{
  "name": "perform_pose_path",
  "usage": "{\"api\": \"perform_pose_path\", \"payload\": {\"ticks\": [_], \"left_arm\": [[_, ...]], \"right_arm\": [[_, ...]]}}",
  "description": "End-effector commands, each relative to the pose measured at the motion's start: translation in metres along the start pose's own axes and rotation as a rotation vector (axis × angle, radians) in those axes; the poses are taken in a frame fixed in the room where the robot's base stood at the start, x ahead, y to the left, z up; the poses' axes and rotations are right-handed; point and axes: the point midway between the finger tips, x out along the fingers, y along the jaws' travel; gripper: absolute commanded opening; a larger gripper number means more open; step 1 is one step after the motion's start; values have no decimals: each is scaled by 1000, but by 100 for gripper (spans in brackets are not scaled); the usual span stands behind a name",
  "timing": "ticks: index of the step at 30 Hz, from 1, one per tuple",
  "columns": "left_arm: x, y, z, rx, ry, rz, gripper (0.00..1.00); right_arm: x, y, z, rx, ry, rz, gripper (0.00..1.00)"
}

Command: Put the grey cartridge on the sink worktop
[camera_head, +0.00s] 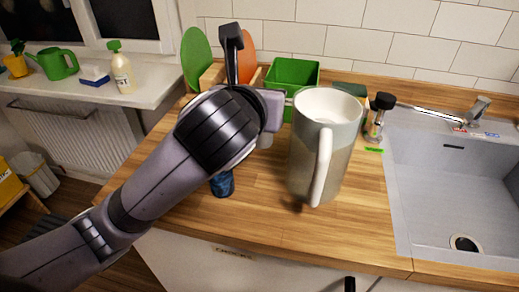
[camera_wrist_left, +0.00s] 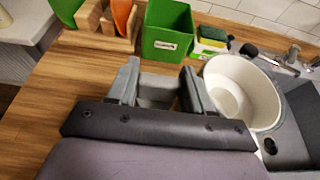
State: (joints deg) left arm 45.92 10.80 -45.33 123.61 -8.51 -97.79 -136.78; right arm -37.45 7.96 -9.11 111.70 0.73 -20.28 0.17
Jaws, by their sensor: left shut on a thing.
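The grey cartridge (camera_wrist_left: 157,88) is between the two fingers of my left gripper (camera_wrist_left: 163,95) in the left wrist view. The fingers are shut on its sides. In the head view my left gripper (camera_head: 271,110) is over the wooden worktop (camera_head: 262,215), just left of the large pitcher (camera_head: 322,150). My forearm and wrist hide most of the cartridge there. I cannot tell whether the cartridge touches the worktop. The grey sink (camera_head: 455,180) is set into the worktop at the right.
The pitcher stands close to my left gripper, with its handle toward the front. A green box (camera_head: 292,72) and a rack with coloured boards (camera_head: 196,55) stand behind. A blue object (camera_head: 222,184) is partly hidden under my wrist. The front worktop is clear.

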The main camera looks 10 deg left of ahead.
Motion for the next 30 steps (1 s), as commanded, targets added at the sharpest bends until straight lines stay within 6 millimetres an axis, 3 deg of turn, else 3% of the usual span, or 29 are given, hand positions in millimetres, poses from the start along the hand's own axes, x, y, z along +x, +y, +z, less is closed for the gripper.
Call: {"api": "perform_pose_path", "payload": {"ticks": [1,6,14,21,30], "left_arm": [[6,0,-17,1,6,1,1],[18,0,-50,1,4,1,1],[25,0,-67,0,0,0,1],[36,0,-100,2,3,1,1],[37,-1,-102,0,-2,0,1]], "right_arm": [[3,0,4,0,0,0,43],[6,0,8,-1,0,0,43],[9,0,9,-2,3,0,43],[13,0,15,-2,3,0,43],[13,0,14,-2,4,0,43]]}}
